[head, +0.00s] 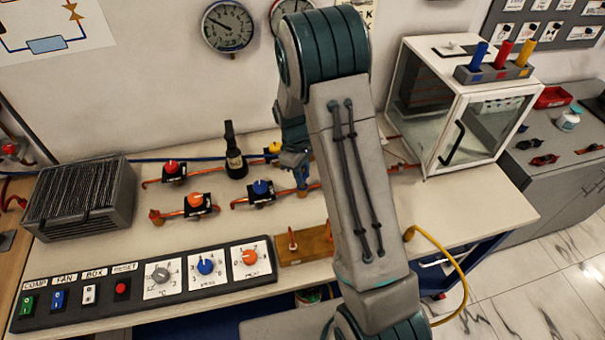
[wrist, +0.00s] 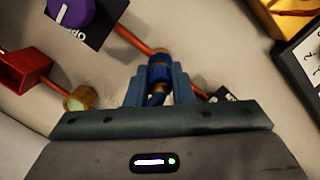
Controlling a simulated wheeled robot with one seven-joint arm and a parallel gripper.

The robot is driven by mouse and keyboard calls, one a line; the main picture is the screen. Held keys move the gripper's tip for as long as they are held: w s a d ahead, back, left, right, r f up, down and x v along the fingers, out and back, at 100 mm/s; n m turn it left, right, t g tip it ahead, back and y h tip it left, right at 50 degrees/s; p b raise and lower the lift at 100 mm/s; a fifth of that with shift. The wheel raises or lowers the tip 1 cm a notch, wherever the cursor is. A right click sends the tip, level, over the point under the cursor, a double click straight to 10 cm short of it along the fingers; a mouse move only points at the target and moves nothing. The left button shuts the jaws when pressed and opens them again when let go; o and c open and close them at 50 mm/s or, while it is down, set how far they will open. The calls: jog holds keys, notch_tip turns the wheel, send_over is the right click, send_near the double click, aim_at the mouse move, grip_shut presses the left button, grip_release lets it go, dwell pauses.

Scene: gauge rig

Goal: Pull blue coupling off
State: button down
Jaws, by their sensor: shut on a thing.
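The blue coupling (wrist: 157,73) sits between the fingers of my gripper (wrist: 160,84) in the wrist view. It lies in line with a copper pipe (wrist: 136,40) that runs to the upper left. The fingers are shut on the coupling from both sides. A brass-coloured end is visible at the coupling's top, by the pipe. I cannot tell whether the coupling is still joined to the pipe. In the head view my gripper (head: 296,165) is small and partly hidden by my arm, low over the bench, right of the blue-knobbed valve (head: 262,188). The coupling is not clear there.
Valves with red (head: 172,168), orange (head: 195,201) and yellow (head: 273,150) knobs stand nearby on copper pipes. A black fitting (head: 234,155) stands upright behind. A control panel (head: 120,292) lines the bench front. A wooden block (head: 313,245) lies in front; a glass-doored cabinet (head: 428,150) stands right.

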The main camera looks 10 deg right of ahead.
aim_at(303, 168)
jog(key=shift+r+p, duration=0.9)
jog(key=shift+r, duration=0.85)
